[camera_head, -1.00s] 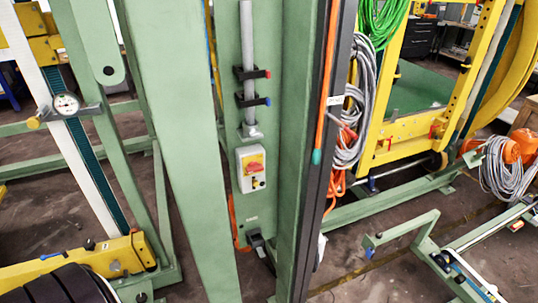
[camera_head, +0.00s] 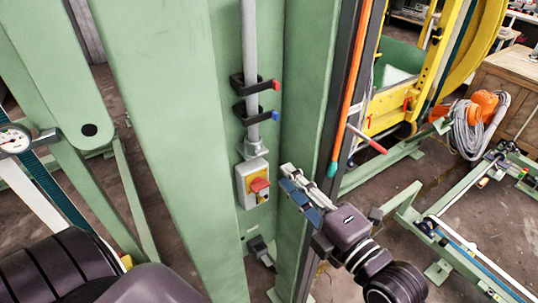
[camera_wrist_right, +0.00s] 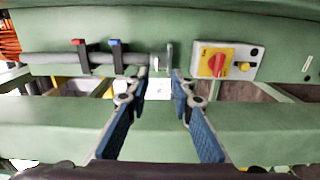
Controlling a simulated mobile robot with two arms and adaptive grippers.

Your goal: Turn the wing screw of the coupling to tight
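A grey vertical pipe (camera_head: 250,60) runs down the green column in the head view. A grey coupling (camera_head: 254,148) sits at its lower end; it also shows in the right wrist view (camera_wrist_right: 158,57), roughly ahead of the gap between my fingers. The wing screw is too small to make out surely, and its setting cannot be told. My right gripper (camera_head: 289,180) is right of and below the coupling in the head view. In the right wrist view (camera_wrist_right: 160,82) its blue-padded fingers are apart and empty. My left gripper is not in view.
Two black clamps, one with a red end (camera_head: 274,85) and one with a blue end (camera_head: 274,115), hold the pipe. A switch box (camera_head: 246,188) with a red knob is just below the coupling. Green posts (camera_head: 160,120) stand left and right of the recess.

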